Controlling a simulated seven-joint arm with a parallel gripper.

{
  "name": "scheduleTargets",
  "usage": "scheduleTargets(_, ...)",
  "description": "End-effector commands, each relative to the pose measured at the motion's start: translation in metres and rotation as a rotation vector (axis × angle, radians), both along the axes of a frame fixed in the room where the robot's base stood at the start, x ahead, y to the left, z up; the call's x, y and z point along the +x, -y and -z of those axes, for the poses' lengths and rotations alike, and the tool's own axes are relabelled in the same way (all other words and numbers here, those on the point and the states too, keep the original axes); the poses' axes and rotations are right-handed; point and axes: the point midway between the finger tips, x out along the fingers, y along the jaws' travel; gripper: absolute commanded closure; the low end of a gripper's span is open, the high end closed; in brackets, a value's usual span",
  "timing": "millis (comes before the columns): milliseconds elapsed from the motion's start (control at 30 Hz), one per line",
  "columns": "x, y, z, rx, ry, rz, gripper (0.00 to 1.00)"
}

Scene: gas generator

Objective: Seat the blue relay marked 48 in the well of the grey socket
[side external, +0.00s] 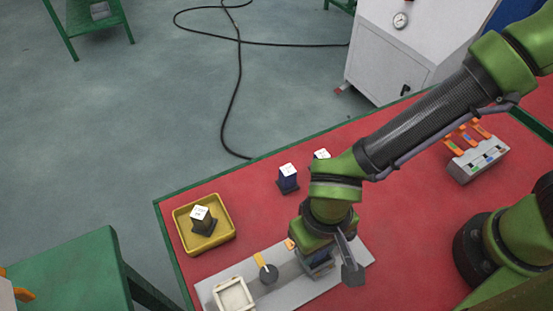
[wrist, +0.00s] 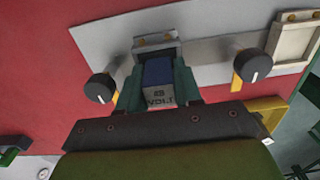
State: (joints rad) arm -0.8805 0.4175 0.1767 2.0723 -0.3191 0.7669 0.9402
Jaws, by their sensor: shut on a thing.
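The blue relay (wrist: 158,73) shows in the wrist view with its white top reading 48 and VOLT toward the camera. My gripper (wrist: 158,92) is shut on it, with a dark green finger on each side. The grey socket (wrist: 156,45) is on the light grey panel, directly beyond the relay's lower end. The relay hides most of the socket's well, so I cannot tell whether the relay is inside it or just above. In the side view my gripper (side external: 318,262) is low over the panel, and my wrist hides most of the relay and socket.
A yellow tray (side external: 181,228) holds a dark relay (side external: 202,221). A block with orange levers (side external: 478,160) is right.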

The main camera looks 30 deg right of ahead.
Motion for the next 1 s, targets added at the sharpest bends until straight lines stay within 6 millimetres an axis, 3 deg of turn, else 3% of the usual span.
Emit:
scheduleTargets(33,0.000,0.001,0.009,-0.003,-0.004,-0.001,0.98)
scheduleTargets(200,0.000,0.001,0.012,-0.003,-0.005,0.004,0.98)
scheduleTargets(233,-0.001,0.001,0.012,-0.003,-0.005,0.005,0.61)
scheduleTargets(367,-0.001,0.002,0.012,-0.004,-0.006,0.006,0.42)
scheduleTargets(567,0.000,0.001,-0.001,-0.002,-0.004,0.004,0.41)
scheduleTargets(1000,0.000,0.000,-0.095,0.003,0.000,0.001,0.41)
